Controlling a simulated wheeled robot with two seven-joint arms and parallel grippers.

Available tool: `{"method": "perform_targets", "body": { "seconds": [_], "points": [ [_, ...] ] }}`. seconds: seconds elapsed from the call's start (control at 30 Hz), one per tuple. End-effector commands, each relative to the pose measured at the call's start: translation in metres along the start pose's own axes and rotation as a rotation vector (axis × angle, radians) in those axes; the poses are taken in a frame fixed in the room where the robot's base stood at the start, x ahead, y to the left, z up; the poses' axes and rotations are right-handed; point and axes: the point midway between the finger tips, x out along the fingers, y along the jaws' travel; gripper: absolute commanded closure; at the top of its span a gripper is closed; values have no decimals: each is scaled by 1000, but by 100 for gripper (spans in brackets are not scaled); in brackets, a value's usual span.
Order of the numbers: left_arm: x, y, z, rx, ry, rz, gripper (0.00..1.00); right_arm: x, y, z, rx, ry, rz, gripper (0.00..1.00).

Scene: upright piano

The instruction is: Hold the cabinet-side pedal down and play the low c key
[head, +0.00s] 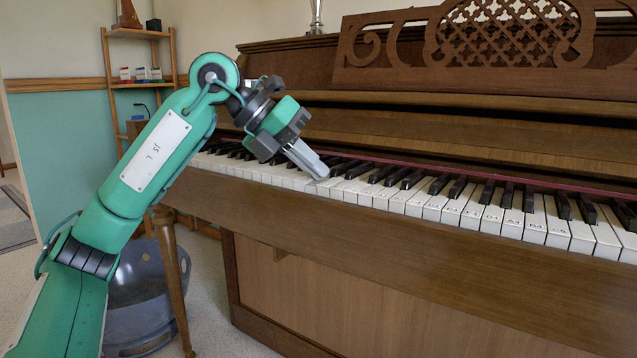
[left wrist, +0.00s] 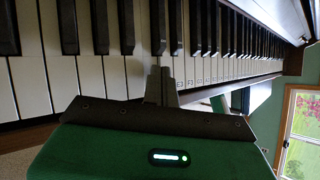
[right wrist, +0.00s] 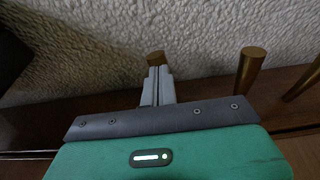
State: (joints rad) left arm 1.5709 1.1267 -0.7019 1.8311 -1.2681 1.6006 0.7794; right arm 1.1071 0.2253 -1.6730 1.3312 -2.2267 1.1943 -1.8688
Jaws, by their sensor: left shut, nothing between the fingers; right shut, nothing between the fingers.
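My left gripper (head: 322,176) is shut and empty, its fingertips at the front of the piano's white keys (head: 397,200). In the left wrist view its fingers (left wrist: 161,72) overlap a white key beside small-lettered keys (left wrist: 198,72). That key's own label is hidden, so I cannot tell whether it is low c. Contact is unclear. The right gripper (right wrist: 157,72) shows only in the right wrist view, shut and empty. Its fingertips overlap the leftmost brass pedal (right wrist: 155,57). I cannot tell whether they touch it or how far down it is. Two other pedals (right wrist: 251,65) stand to the right.
The piano's wooden front (head: 340,300) drops below the keyboard. A grey bin (head: 135,300) stands by the piano leg (head: 170,265) on the left. A wooden shelf (head: 143,85) stands behind. Pale carpet (right wrist: 120,35) lies beyond the pedals.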

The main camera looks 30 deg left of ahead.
Motion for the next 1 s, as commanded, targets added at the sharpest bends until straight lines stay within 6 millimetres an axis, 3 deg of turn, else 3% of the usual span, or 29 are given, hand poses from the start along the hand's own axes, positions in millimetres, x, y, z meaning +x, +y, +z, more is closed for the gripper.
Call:
{"method": "perform_targets", "body": {
  "seconds": [0.67, 1.0],
  "points": [
    [-13, -10, 10, 1, -1, 0, 100, 2, 0, 2, -1, -3, 0, 100],
    [-36, -27, 26, 2, -2, -1, 100, 2, 0, 2, -1, -3, 0, 100]
  ]
}}
